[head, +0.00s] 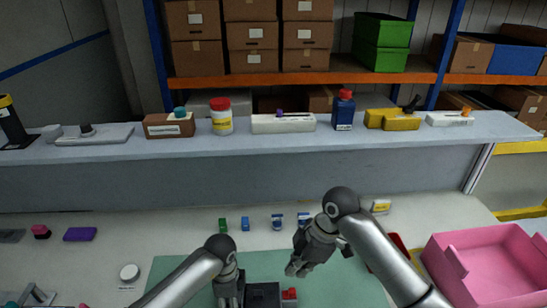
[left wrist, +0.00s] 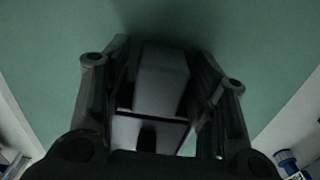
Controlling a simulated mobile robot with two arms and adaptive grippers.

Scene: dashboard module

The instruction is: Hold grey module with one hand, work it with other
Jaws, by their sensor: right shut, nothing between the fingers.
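The grey module (head: 263,293) is a dark box on the green mat (head: 180,265) at the bottom edge of the head view, partly cut off. A small red part (head: 289,294) shows at its right side. My left gripper (head: 229,294) is at the module's left side. In the left wrist view, the left fingers (left wrist: 162,75) stand on both sides of a grey block (left wrist: 160,68); deep shadow hides whether they touch it. My right gripper (head: 294,268) is shut and empty, above and to the right of the module, apart from it.
A pink bin (head: 490,265) stands at the right, with a red object (head: 397,246) partly behind my right arm. Several small green and blue parts (head: 277,222) lie behind the mat. A grey shelf (head: 360,145) with boxes and jars runs across the back.

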